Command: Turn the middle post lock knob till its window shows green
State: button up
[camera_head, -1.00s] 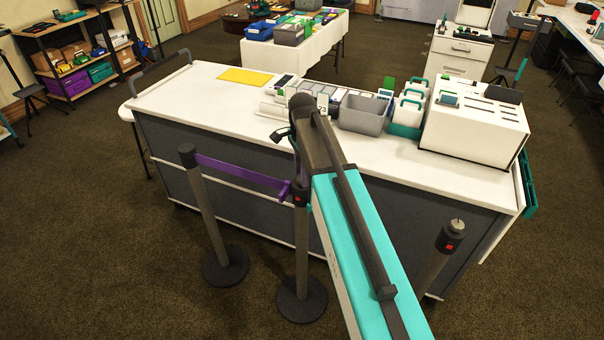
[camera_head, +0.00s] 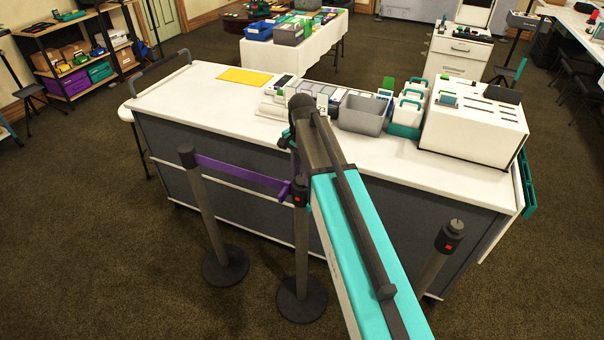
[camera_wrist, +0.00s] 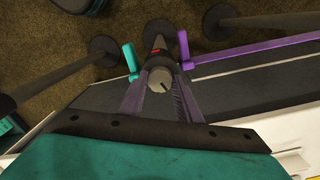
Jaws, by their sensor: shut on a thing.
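The middle post (camera_head: 301,235) stands before the counter with a red window (camera_head: 299,199) near its top. In the wrist view its grey knob (camera_wrist: 160,82), with a dark line on top, sits between the two dark purple-grey fingers of my gripper (camera_wrist: 158,90). The gripper is shut on the knob. The window also shows red in the wrist view (camera_wrist: 156,50). In the head view my arm hides much of the gripper and the knob. A purple belt (camera_head: 240,171) runs from the left post (camera_head: 205,215) to the middle post.
The right post (camera_head: 437,255) also shows a red window. A white-topped counter (camera_head: 200,95) with a grey bin (camera_head: 363,113) and a white box (camera_head: 474,135) stands right behind the posts. A teal tab (camera_wrist: 130,57) juts up beside the middle post.

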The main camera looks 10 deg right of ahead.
aim_at(302, 177)
jog(key=n, duration=1.1)
jog(key=shift+n, duration=0.4)
dwell(0.3)
jog(key=o, duration=1.1)
jog(key=shift+r+p, duration=0.1)
jog(key=shift+p, duration=0.2)
jog(key=shift+r+p, duration=4.35)
jog(key=shift+r, duration=2.45)
